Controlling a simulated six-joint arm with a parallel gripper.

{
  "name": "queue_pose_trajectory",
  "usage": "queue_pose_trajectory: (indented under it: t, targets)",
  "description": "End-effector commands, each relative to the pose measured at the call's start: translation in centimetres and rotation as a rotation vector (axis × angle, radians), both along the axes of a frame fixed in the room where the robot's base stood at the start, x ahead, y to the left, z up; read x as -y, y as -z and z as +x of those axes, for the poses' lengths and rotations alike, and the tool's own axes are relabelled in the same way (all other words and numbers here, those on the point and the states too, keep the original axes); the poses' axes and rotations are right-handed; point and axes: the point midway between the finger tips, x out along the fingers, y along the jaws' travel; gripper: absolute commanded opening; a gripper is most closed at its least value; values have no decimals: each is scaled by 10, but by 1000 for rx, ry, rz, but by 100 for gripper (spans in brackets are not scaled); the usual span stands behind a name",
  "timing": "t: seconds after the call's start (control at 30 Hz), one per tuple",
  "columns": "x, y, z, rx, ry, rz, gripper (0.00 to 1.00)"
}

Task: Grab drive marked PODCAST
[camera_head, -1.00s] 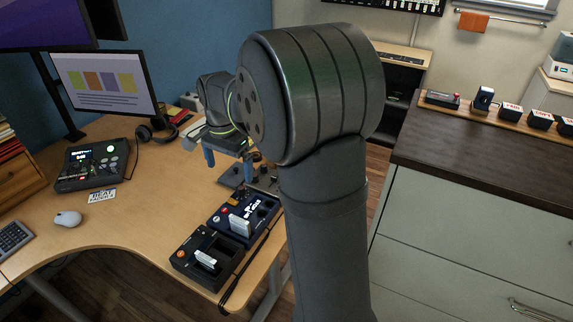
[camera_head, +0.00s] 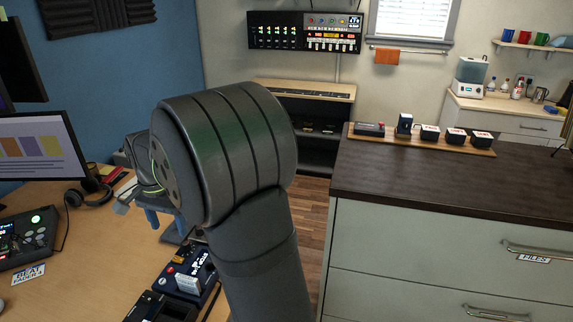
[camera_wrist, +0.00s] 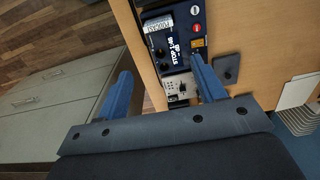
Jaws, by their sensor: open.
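A small white drive (camera_head: 187,283) stands in a dark blue dock (camera_head: 205,270) on the desk. In the wrist view the drive (camera_wrist: 158,22) carries lettering that looks like PODCAST, though it is small. The dock (camera_wrist: 180,50) shows there with white lettering and round buttons. My gripper (camera_head: 166,218) is above the desk, beyond the dock and partly hidden by my arm.
A black dock (camera_head: 160,308) sits in front of the blue one, cut off by the frame. A small grey device (camera_wrist: 178,88) and a dark tag (camera_wrist: 227,67) lie beside the blue dock. Headphones (camera_head: 90,190) and a control box (camera_head: 28,238) are on the desk at left.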

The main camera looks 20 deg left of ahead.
Motion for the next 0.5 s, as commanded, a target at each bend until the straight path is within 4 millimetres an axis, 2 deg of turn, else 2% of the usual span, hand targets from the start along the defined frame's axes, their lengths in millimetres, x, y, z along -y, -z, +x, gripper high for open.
queue_pose_trajectory:
  t: [0.03, 0.1, 0.37, 0.5]
  targets:
    - [0, 0, 0, 0, 0, 0, 53]
    - [0, 0, 0, 0, 0, 0, 39]
    - [0, 0, 0, 0, -1, 0, 39]
    - [0, 3, 0, 0, -68, 0, 39]
